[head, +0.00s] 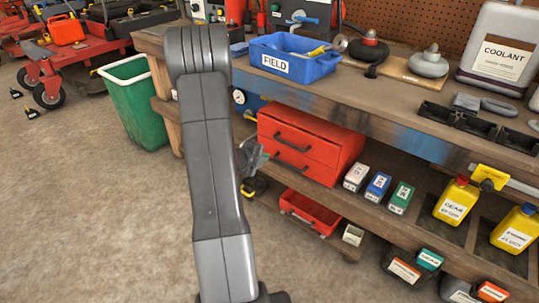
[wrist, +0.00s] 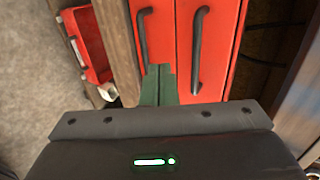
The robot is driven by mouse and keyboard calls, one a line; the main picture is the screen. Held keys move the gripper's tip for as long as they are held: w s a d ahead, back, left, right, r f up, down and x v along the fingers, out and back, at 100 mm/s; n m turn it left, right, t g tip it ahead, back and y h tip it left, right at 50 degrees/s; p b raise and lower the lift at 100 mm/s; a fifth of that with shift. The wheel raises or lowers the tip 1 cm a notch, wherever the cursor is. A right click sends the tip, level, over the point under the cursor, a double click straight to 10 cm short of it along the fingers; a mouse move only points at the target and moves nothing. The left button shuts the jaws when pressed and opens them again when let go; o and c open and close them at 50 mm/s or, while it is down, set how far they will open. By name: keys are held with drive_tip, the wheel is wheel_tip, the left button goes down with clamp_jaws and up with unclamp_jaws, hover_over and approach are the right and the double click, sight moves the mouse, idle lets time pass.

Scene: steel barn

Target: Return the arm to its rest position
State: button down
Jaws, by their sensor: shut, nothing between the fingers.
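My gripper (wrist: 158,72) shows in the wrist view with its two greenish fingers together and nothing between them. It points at the red drawer unit (wrist: 215,45), whose two dark handles run upright in that view. In the head view my grey arm is raised and bent in the centre, and part of my gripper (head: 252,158) shows just right of the arm link, in front of the red drawer unit (head: 328,145). The rest of the gripper is hidden behind the arm. I cannot tell how far the fingertips are from the drawer fronts.
The wooden workbench (head: 400,108) fills the right, with a blue FIELD bin (head: 325,67) and a coolant jug (head: 500,45) on top. Its lower shelf holds small boxes and yellow bottles (head: 457,201). A green bin (head: 138,105) stands left.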

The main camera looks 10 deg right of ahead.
drive_tip(key=shift+s+a+r, duration=0.15)
drive_tip(key=shift+s+a, duration=0.05)
drive_tip(key=shift+a, duration=0.05)
